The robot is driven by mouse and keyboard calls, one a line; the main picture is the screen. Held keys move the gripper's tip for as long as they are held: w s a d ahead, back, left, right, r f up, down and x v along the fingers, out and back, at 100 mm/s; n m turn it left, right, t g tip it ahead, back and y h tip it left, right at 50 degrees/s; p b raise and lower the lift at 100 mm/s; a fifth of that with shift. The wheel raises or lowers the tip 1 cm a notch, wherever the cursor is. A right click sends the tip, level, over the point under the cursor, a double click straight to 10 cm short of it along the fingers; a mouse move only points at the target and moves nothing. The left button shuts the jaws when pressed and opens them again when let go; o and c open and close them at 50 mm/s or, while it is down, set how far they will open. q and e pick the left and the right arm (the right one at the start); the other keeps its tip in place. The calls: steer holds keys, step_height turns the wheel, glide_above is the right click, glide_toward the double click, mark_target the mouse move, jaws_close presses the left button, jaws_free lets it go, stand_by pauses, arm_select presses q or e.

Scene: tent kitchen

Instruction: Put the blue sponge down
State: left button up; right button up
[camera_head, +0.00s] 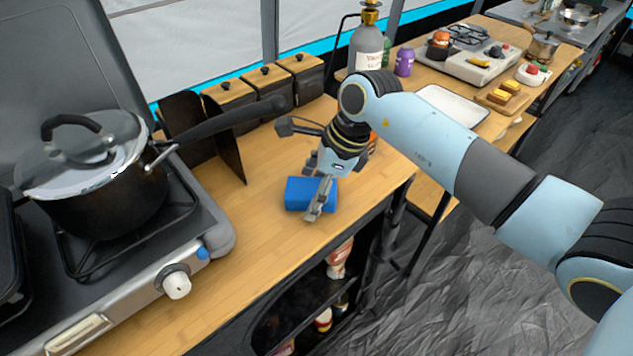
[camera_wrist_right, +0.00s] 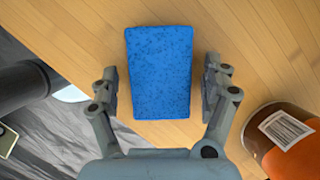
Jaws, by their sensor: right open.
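The blue sponge (camera_head: 298,192) lies on the wooden counter (camera_head: 262,234), between the stove and the counter's front corner. My right gripper (camera_head: 318,190) is open at the sponge. In the right wrist view the sponge (camera_wrist_right: 160,72) sits between the two fingers of the gripper (camera_wrist_right: 160,90), with a gap on each side. The sponge looks flat on the wood. The gripper covers part of its right side in the head view. My left gripper is not in view.
A camp stove (camera_head: 170,285) with a lidded pot (camera_head: 95,185) stands on the left. Bare counter lies in front of the sponge.

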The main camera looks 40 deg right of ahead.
steer(key=shift+r, duration=0.35)
steer(key=b+v, duration=0.1)
steer(key=v, duration=1)
steer(key=shift+d+r, duration=0.2)
steer(key=shift+r, duration=0.05)
steer(key=shift+s, duration=0.15)
